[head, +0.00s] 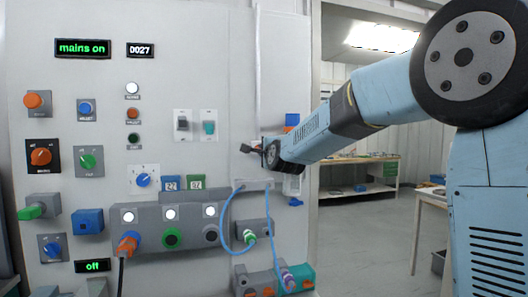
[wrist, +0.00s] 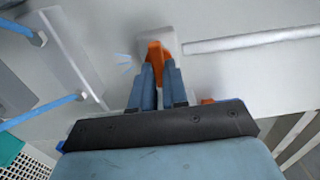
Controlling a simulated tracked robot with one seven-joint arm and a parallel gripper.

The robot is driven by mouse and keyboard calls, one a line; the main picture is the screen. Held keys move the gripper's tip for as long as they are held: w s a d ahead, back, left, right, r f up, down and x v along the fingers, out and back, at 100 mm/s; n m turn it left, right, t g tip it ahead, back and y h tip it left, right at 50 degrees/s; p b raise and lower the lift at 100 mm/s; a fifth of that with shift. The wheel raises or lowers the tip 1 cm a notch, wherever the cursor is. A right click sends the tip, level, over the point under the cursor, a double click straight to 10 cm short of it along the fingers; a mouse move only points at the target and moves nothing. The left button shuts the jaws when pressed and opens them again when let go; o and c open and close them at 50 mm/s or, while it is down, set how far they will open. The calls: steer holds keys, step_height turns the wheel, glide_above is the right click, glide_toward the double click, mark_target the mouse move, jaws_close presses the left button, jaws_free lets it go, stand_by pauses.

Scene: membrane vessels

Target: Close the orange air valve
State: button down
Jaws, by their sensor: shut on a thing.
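The orange air valve handle (wrist: 156,50) shows in the wrist view, between my fingertips. It stands on a light grey body (wrist: 169,36) on the pale wall panel, at the end of a pale pipe (wrist: 250,38). My gripper (wrist: 159,78) is shut on the handle from the front. In the head view my gripper (head: 248,149) reaches the panel from the right, below the vertical pipe (head: 258,80). The handle cannot be made out there, hidden by my gripper and wrist.
Left of my arm, the panel (head: 220,60) carries several knobs, switches and displays. A grey box with lamps (head: 155,212) sits below left. Blue hoses (head: 226,225) loop under my gripper. Right of the panel is an open doorway with a workbench (head: 350,160).

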steer(key=shift+d+f, duration=0.25)
steer(key=shift+f, duration=0.05)
steer(key=c, duration=1.4)
jaws_free()
steer(key=shift+o, duration=1.3)
steer(key=shift+a+r, duration=0.1)
steer(key=shift+r, duration=0.05)
steer(key=v, duration=1.3)
steer(key=shift+s, duration=0.3)
steer(key=s+d+f+n+g+h, duration=0.1)
steer(key=s+d+f+n+g, duration=0.3)
steer(key=s, duration=0.6)
steer(key=s+d+f+n+g+h, duration=0.2)
steer(key=s+d+f+n+g, duration=0.2)
steer(key=s+d+f+n, duration=0.2)
steer(key=s+d+f+n+g+h, duration=0.2)
steer(key=s+d+f, duration=0.6)
steer(key=s, duration=0.6)
steer(key=d+n+g, duration=0.1)
steer(key=n, duration=0.1)
steer(key=shift+s+d+n+g, duration=0.3)
steer(key=shift+s+n+g, duration=0.05)
steer(key=shift+n+g, duration=0.05)
